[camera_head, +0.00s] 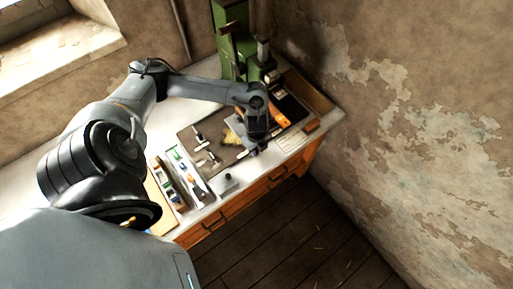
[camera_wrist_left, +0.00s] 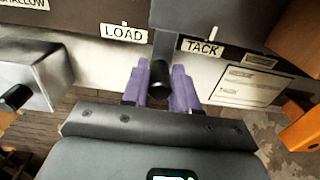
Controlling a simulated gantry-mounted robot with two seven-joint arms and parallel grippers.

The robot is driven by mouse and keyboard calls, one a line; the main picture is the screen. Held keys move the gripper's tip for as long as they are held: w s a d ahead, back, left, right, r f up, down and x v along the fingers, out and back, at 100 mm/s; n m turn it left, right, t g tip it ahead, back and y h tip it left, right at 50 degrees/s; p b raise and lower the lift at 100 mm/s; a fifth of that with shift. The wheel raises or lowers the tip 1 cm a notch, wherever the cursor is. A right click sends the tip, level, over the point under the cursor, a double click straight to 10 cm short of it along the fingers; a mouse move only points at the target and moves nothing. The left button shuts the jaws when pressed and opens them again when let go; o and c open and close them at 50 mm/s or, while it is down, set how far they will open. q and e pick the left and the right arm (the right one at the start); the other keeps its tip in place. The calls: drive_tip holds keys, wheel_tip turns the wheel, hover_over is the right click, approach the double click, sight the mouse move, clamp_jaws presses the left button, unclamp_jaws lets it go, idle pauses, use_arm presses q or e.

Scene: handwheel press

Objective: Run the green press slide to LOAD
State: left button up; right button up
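The green press (camera_head: 232,40) stands on the bench at the back in the head view. My left gripper (camera_head: 258,146) is over the bench's front part, right of the mat's middle. In the left wrist view its purple fingers (camera_wrist_left: 160,90) lie on both sides of a black knob (camera_wrist_left: 159,74) and appear shut on it. Above the knob a grey upright bar (camera_wrist_left: 164,45) lies between the LOAD label (camera_wrist_left: 124,33) and the TACK label (camera_wrist_left: 202,48). The green slide cannot be made out in the wrist view. My right gripper is not in view.
A grey block with another black knob (camera_wrist_left: 17,97) is left of the fingers. A printed card (camera_wrist_left: 246,83) is at right. The bench (camera_head: 228,188) also holds a tray of small parts (camera_head: 186,172) and an orange-handled tool (camera_head: 279,115). A peeling wall (camera_head: 420,130) bounds the right.

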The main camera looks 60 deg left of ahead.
use_arm(q)
drive_tip(key=c, duration=0.4)
drive_tip(key=shift+s+r+p, duration=0.1)
drive_tip(key=shift+s+p, duration=0.3)
drive_tip(key=shift+s, duration=0.05)
drive_tip(key=s+p, duration=0.1)
drive_tip(key=s, duration=0.2)
drive_tip(key=s+d+p, duration=0.1)
drive_tip(key=s+p, duration=0.1)
drive_tip(key=s, duration=0.2)
drive_tip(key=shift+d, duration=0.2)
drive_tip(key=shift+s+d, duration=0.1)
drive_tip(key=shift+s, duration=0.4)
